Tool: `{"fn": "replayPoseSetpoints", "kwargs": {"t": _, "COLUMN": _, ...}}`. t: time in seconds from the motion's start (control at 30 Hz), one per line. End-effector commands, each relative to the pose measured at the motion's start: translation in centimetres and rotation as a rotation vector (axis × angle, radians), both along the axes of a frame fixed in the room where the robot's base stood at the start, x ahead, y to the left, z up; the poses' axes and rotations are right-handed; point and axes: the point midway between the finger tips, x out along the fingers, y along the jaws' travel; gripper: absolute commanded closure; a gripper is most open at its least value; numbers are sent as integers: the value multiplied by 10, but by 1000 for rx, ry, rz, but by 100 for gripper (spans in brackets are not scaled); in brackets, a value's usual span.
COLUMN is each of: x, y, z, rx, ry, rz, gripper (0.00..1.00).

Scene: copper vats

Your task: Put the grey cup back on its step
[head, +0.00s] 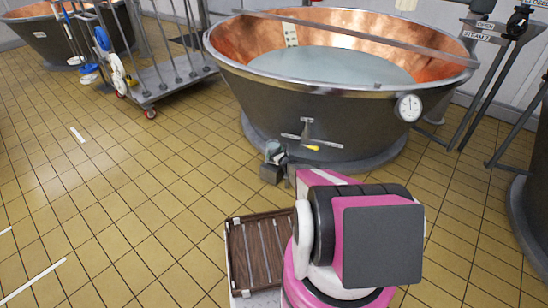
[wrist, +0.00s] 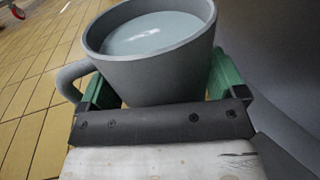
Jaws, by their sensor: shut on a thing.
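The grey cup (wrist: 150,50) fills the top of the wrist view, its handle on the left. It holds pale liquid almost to the rim and looks roughly upright. My gripper (wrist: 160,92) is shut on it, one green finger on each side of its body. In the head view my gripper (head: 273,160) is small and partly hidden behind my arm, low in front of the copper vat. I cannot pick out the cup's step in either view.
The big copper vat (head: 320,110) with pale liquid stands ahead, its valve handle (head: 308,140) and round gauge (head: 408,107) facing me. A wheeled rack (head: 165,80) with tools stands at the upper left. Another vat edge (head: 532,210) is at the right. Tiled floor (head: 110,190) is clear on the left.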

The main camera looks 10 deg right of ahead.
Motion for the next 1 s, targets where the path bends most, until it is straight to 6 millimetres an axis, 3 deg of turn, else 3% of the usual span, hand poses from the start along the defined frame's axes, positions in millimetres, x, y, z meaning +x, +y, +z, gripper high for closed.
{"fn": "replayPoseSetpoints", "kwargs": {"t": 0.23, "x": 1, "y": 0, "z": -31, "rx": 0, "ry": -1, "rz": 0, "gripper": 66}}
{"fn": "replayPoseSetpoints", "kwargs": {"t": 0.67, "x": 0, "y": 0, "z": -35, "rx": 1, "ry": -2, "rz": 0, "gripper": 66}}
{"fn": "replayPoseSetpoints", "kwargs": {"t": 0.7, "x": 0, "y": 0, "z": -35, "rx": 0, "ry": 0, "rz": -1, "gripper": 0}}
{"fn": "replayPoseSetpoints", "kwargs": {"t": 1.0, "x": 0, "y": 0, "z": -33, "rx": 0, "ry": 1, "rz": -1, "gripper": 0}}
